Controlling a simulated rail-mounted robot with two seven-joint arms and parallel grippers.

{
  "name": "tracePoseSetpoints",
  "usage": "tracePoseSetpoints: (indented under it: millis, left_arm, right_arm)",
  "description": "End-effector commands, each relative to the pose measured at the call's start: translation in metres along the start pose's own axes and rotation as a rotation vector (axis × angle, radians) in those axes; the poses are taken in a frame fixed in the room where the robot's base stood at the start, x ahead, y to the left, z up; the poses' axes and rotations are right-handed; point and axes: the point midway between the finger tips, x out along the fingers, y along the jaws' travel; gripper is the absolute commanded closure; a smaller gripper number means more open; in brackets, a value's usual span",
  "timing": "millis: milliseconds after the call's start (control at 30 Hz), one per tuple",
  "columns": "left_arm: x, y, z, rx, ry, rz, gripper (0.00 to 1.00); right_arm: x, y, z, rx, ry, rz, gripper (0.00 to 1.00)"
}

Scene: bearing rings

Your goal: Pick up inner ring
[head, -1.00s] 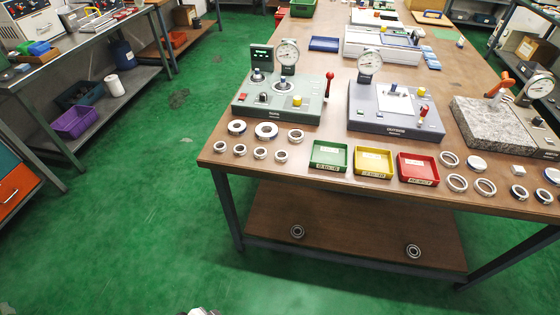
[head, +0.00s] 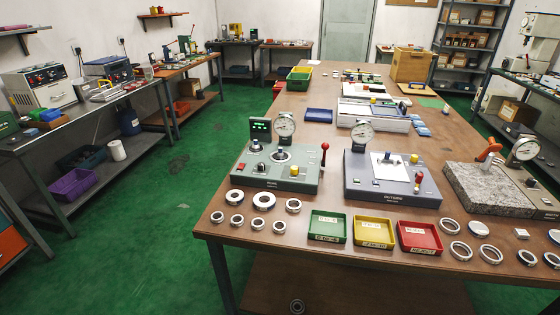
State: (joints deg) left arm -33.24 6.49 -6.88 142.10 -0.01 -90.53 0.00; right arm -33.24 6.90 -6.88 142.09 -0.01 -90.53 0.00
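Several small inner rings lie flat on the near left part of the wooden table, including one at the left end (head: 218,216) and others beside it (head: 237,220) (head: 258,224) (head: 279,227). Behind them lie larger rings (head: 235,196) (head: 264,200) and another ring (head: 293,206). More rings lie at the right, including a thin wide one (head: 450,226) and another (head: 461,251). I cannot tell for certain which ring the task means. Neither of my grippers is in view.
Green (head: 328,227), yellow (head: 373,232) and red (head: 420,237) trays sit along the front of the table (head: 330,262). Behind stand a green gauge device (head: 275,172), a grey one (head: 390,185) and a granite block (head: 495,190). Green floor (head: 150,235) is open at left.

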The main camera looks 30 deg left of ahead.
Motion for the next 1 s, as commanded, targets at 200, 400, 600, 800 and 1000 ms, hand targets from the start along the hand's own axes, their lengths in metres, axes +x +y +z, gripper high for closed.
tracePoseSetpoints:
  millis: [200, 400, 600, 800, 1000]
  left_arm:
    - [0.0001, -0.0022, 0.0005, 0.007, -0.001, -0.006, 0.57]
    - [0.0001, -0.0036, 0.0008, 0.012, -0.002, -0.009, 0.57]
    - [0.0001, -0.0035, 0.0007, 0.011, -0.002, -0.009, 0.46]
    - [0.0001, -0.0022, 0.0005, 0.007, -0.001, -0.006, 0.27]
    - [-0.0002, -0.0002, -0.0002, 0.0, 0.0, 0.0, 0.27]
  right_arm:
    - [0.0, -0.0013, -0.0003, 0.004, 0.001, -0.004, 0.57]
    - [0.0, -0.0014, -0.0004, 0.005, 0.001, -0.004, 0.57]
    - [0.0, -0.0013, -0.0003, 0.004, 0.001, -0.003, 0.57]
    - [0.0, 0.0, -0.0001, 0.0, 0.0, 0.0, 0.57]
    - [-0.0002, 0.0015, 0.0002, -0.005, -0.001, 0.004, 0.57]
